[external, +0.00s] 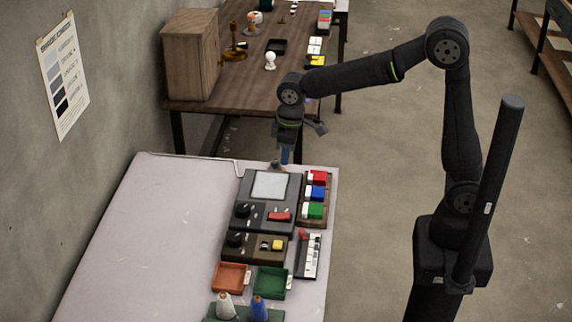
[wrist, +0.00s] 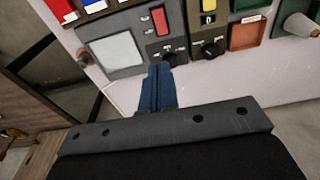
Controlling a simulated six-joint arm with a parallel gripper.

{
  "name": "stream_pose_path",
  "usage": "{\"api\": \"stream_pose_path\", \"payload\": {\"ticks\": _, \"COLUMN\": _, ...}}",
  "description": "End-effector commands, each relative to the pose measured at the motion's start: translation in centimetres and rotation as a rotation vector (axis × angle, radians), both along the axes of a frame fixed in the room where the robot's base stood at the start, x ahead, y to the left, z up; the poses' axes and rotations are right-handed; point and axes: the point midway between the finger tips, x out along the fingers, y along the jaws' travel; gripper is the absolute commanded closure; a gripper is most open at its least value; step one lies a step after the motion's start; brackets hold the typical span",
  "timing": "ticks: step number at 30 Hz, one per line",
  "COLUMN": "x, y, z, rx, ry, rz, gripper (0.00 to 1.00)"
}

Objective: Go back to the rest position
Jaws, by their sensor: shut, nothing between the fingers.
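My gripper (external: 285,158) points down over the far end of the pale table (external: 150,220), just beyond the grey console (external: 247,205). Its blue fingers are together with nothing between them; they also show in the wrist view (wrist: 160,70). There they overlap the pale table surface near the console's edge. How high the fingertips are above the table is hard to tell. No cloth shows in either view.
The console has a pale screen (external: 270,185), a red switch and dark knobs. Colored blocks (external: 316,194) stand to its right. Red (external: 229,276) and green (external: 271,281) trays lie nearer. A wooden table (external: 205,105) with small objects stands behind. The pale table's left side is clear.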

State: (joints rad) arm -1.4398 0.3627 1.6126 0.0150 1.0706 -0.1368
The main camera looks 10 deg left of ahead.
Motion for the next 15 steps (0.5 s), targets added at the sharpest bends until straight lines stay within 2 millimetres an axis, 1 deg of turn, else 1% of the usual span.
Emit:
{"api": "stream_pose_path", "payload": {"ticks": 1, "x": 0.0, "y": -0.3, "z": 0.6, "rx": 0.006, "ry": 0.0, "rz": 0.0, "gripper": 1.0}}
{"api": "stream_pose_path", "payload": {"ticks": 6, "x": 0.0, "y": -0.8, "z": 1.6, "rx": 0.016, "ry": 0.0, "rz": 0.0, "gripper": 1.0}}
{"api": "stream_pose_path", "payload": {"ticks": 15, "x": 0.0, "y": -1.0, "z": 2.0, "rx": 0.019, "ry": 0.0, "rz": 0.0, "gripper": 1.0}}
